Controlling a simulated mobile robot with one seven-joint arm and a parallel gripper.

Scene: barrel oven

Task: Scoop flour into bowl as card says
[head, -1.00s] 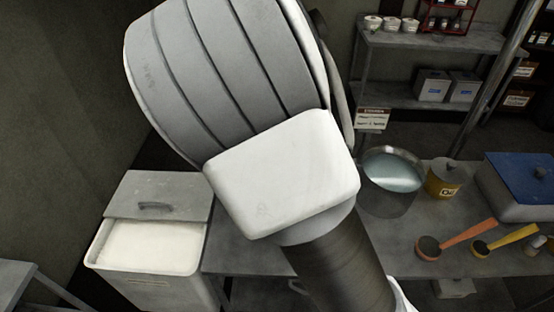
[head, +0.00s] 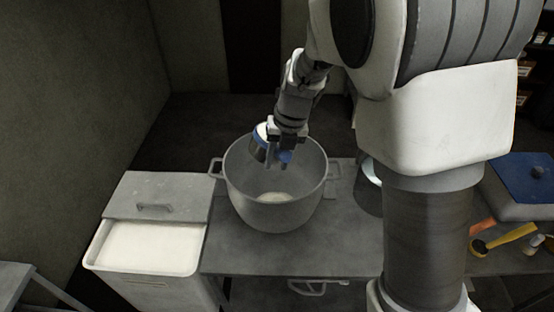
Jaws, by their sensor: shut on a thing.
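My gripper (head: 280,155) is over the big grey metal bowl (head: 242,197), at its far inner side. It is shut on a blue-handled scoop (head: 257,148), whose dark cup shows just left of the fingers. Something white shows at the top of the cup; the exact tilt is hard to tell. A small whitish heap of flour (head: 272,197) lies on the bowl's bottom. The flour bin (head: 140,267) stands open to the left, full of white flour (head: 150,246). The card is not visible now.
The bin's lid (head: 155,197) lies back behind its opening. The bowl stands on a grey table (head: 345,235). To the right are an orange-handled scoop (head: 481,226), a yellow-handled scoop (head: 510,238) and a blue-lidded box (head: 526,177). My arm hides much of the right side.

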